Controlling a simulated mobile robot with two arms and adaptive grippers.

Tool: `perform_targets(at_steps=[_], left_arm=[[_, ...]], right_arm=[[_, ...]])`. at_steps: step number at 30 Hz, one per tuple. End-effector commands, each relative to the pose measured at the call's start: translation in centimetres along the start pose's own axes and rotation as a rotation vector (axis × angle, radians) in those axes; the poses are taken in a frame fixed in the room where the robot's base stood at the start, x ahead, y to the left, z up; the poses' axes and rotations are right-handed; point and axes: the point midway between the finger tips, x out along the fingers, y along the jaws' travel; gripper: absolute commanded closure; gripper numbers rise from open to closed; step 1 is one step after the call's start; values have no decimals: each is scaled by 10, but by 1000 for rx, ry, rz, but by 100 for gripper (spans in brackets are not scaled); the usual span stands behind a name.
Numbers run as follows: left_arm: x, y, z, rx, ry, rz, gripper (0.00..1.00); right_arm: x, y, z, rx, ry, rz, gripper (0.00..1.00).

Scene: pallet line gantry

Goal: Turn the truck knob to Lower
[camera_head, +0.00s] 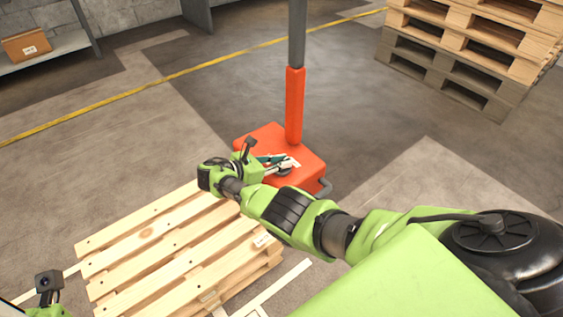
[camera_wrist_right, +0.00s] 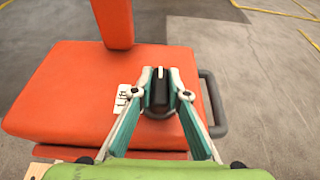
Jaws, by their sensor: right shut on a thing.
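The truck is an orange block (camera_head: 258,140) with an upright orange and grey mast (camera_head: 294,105). Its black knob (camera_wrist_right: 160,92) has a white pointer line aimed away from me, toward the top of the right wrist view. A white label reading "Lift" (camera_wrist_right: 124,98) lies just left of the knob. My left gripper's jaws are out of frame.
A wooden pallet (camera_head: 160,245) lies in front of the truck, under my right forearm. Stacked pallets (camera_head: 470,50) stand at the back right. A grey shelf (camera_head: 65,45) with a cardboard box (camera_head: 27,46) is at the back left. The floor left of the truck is clear.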

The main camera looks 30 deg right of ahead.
Motion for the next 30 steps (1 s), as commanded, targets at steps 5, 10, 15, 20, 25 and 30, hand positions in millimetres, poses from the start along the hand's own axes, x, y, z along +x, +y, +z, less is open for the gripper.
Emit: perform_targets(at_steps=[5,10,15,20,25,30], left_arm=[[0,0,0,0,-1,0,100],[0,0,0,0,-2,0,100],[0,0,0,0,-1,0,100],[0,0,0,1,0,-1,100],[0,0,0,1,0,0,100],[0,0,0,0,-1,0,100]], right_arm=[[1,0,3,3,-5,-1,77],[1,0,2,2,-3,-1,68],[0,0,1,1,-1,0,68],[-9,0,0,1,0,2,68],[-41,1,0,1,1,3,68],[-78,1,0,2,1,2,68]])
